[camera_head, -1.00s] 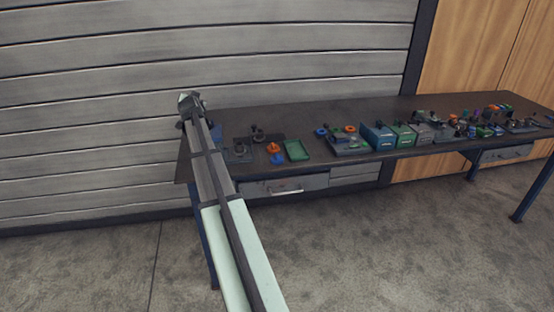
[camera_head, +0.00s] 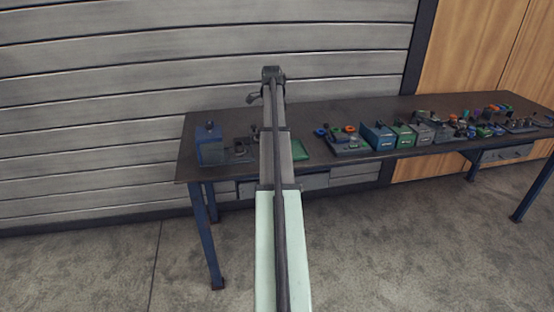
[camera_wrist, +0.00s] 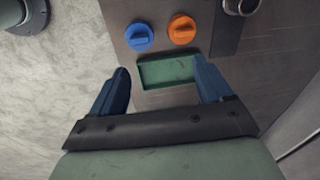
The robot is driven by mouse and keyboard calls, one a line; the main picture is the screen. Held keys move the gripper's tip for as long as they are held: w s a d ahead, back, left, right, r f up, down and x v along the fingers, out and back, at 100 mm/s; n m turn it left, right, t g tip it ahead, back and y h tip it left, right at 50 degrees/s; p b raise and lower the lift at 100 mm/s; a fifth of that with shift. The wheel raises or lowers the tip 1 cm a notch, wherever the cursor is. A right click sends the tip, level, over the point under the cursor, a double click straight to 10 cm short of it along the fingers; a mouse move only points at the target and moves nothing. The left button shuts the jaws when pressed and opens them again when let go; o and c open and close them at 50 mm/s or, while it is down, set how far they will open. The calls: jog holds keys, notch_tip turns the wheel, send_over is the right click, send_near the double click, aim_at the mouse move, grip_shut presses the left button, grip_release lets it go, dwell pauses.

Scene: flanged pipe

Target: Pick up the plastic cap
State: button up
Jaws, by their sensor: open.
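Two round caps with raised grips, one blue (camera_wrist: 139,37) and one orange (camera_wrist: 182,30), sit side by side on the table in the wrist view. I cannot tell which one is the plastic cap. The caps lie beyond the fingertips, untouched. In the head view the gripper fingers cannot be made out.
The dark table (camera_head: 330,110) carries a blue box (camera_head: 210,145) at its left end. Several coloured bins (camera_head: 400,134) and small parts stand right of my arm. A dark plate (camera_wrist: 226,25) with a metal ring lies beside the orange cap. The table's back strip is clear.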

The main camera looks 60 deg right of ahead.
jog(key=shift+m+g+y, duration=0.3)
jog(key=shift+m+y, duration=0.2)
jog(key=shift+y, duration=0.2)
jog(key=f, duration=0.4)
jog(key=s+f, duration=0.1)
jog(key=f, duration=0.4)
jog(key=s+a+f, duration=0.1)
jog(key=f, duration=0.3)
jog(key=shift+f, duration=0.35)
jog(key=shift+c, duration=0.2)
jog(key=c, duration=0.7)
